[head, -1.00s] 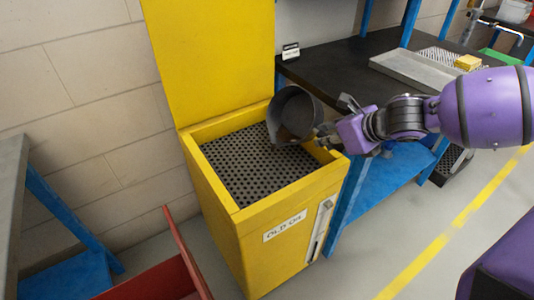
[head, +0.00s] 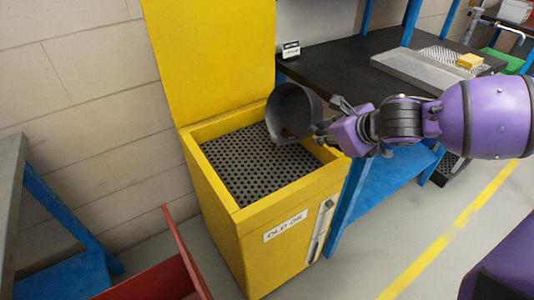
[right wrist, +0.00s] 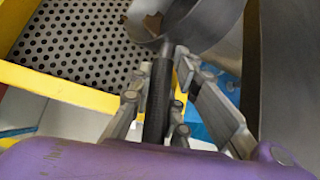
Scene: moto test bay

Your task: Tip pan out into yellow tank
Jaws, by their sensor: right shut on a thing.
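The yellow tank (head: 262,228) stands open, its lid (head: 210,55) raised at the back and a perforated dark grate (head: 250,170) inside its rim. My right gripper (head: 328,132) is shut on the handle of the dark grey pan (head: 290,108), which it holds above the tank's back right part. The pan is tilted on its side, its opening facing left over the grate. Some brown shows inside the pan. In the right wrist view the fingers (right wrist: 160,105) close around the pan's black handle (right wrist: 158,100). My left gripper is out of view.
A dark workbench (head: 345,75) with blue legs stands right of the tank, holding a metal tray (head: 410,70) and a yellow block (head: 469,61). A red bin or cart (head: 165,275) is at the front left. Grey floor lies at the right.

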